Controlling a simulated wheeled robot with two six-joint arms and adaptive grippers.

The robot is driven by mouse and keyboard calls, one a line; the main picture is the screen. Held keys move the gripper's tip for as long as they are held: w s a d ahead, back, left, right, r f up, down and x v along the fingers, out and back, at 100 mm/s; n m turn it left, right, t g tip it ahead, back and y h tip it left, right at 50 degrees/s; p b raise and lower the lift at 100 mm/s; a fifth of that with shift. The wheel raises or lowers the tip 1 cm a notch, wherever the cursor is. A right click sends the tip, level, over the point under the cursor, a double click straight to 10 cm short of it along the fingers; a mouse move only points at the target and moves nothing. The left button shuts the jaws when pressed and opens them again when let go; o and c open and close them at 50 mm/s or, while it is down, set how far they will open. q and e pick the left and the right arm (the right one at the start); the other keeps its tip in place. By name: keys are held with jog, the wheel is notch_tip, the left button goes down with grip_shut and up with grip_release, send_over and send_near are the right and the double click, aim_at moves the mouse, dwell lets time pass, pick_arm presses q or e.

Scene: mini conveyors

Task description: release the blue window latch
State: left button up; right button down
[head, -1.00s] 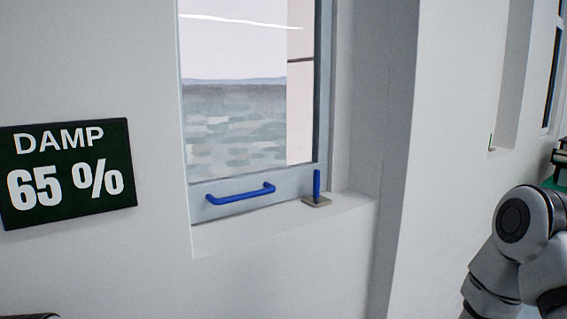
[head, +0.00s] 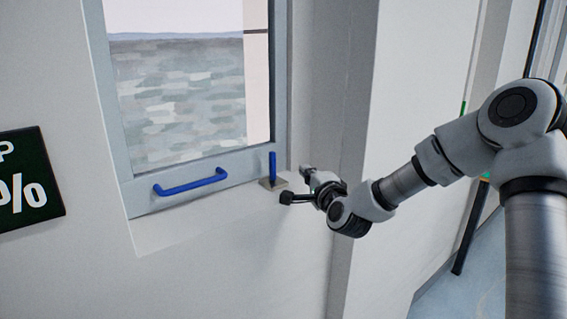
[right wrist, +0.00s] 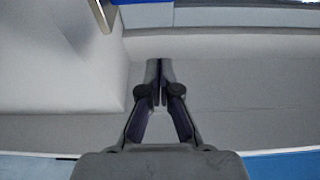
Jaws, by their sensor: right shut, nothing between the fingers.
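The blue window latch (head: 272,166) is a short upright blue lever on a small grey-beige plate (head: 273,183), at the lower right corner of the window frame. My right gripper (head: 306,171) is just right of the latch, apart from it in the picture, near the sill. In the right wrist view its fingers (right wrist: 160,82) are shut together with nothing between them. There, a metal plate edge (right wrist: 103,15) shows at the top left, with a bit of blue at the top border. My left gripper is not in view.
A blue bar handle (head: 191,182) is fixed on the lower window frame, left of the latch. The white recess wall (head: 352,100) stands right of the window, close to my right arm. The wall below the window is clear.

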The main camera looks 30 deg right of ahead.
aim_at(273, 166)
jog(key=p+x, duration=0.3)
jog(key=x, duration=0.6)
jog(key=shift+w+r+p, duration=0.15)
jog(key=shift+w+p, duration=0.15)
jog(key=shift+p, duration=0.1)
jog(key=a+p, duration=0.1)
jog(key=a, duration=0.2)
jog(key=shift+p, duration=0.35)
jog(key=shift+s+a, duration=0.15)
jog(key=shift+a, duration=0.3)
jog(key=shift+d+f, duration=0.15)
jog(key=shift+f, duration=0.15)
